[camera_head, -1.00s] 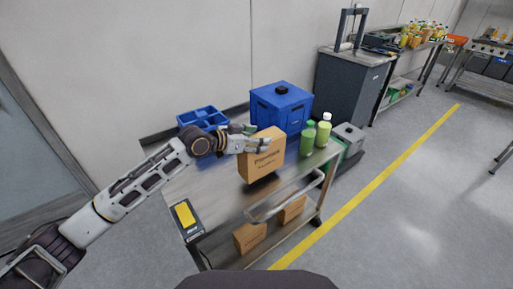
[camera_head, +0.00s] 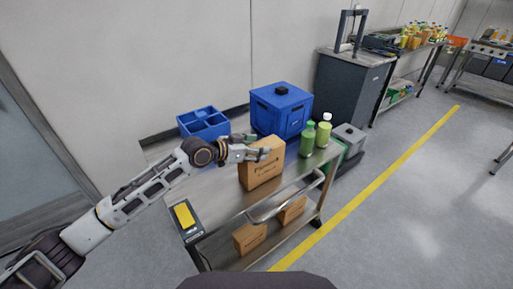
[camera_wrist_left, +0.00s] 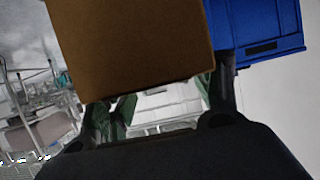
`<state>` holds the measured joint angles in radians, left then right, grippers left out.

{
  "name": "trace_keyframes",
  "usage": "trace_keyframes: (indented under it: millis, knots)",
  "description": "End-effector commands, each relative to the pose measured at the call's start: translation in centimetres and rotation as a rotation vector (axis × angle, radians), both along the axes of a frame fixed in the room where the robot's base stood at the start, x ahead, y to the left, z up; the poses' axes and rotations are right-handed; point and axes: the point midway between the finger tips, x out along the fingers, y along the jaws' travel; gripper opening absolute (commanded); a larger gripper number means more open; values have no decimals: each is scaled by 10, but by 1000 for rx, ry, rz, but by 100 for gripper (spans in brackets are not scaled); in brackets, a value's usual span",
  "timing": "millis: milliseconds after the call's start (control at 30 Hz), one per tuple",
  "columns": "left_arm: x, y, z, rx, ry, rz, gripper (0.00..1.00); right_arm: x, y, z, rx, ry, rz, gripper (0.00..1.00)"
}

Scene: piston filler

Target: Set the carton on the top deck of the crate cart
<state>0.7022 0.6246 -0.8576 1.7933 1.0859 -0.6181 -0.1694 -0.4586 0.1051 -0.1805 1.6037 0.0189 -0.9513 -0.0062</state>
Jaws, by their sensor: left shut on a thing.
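The carton (camera_head: 262,167) is a brown box with dark print on its front. It stands upright at the front of the steel top deck of the crate cart (camera_head: 215,192), and its base appears to meet the deck. My left gripper (camera_head: 262,152) reaches in from the left and is shut on the upper part of the carton. In the left wrist view the carton (camera_wrist_left: 130,45) fills the upper middle and hides much of the fingers. My right gripper is not in view.
A blue crate (camera_head: 281,110) and a blue divided tray (camera_head: 204,123) stand behind the carton. A green bottle (camera_head: 307,140) and a pale yellow-green bottle (camera_head: 323,132) stand to its right. A yellow-screened device (camera_head: 185,215) is at the left corner. Cartons (camera_head: 250,238) sit on the lower shelf.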

Motion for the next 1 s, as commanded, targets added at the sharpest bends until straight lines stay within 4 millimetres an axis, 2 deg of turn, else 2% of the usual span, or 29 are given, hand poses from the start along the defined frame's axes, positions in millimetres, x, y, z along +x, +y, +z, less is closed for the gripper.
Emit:
trace_keyframes:
  millis: [167,200,367,833,1000]
  knots:
    - [1,-1,2,-5,-5,1,0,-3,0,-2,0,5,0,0]
    - [0,0,-3,0,0,0,65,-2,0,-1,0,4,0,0]
    - [0,0,-2,0,0,0,85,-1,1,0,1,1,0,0]
    - [0,0,1,1,-1,0,85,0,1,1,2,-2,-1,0]
    - [-4,6,3,0,0,1,85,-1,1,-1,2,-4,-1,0]
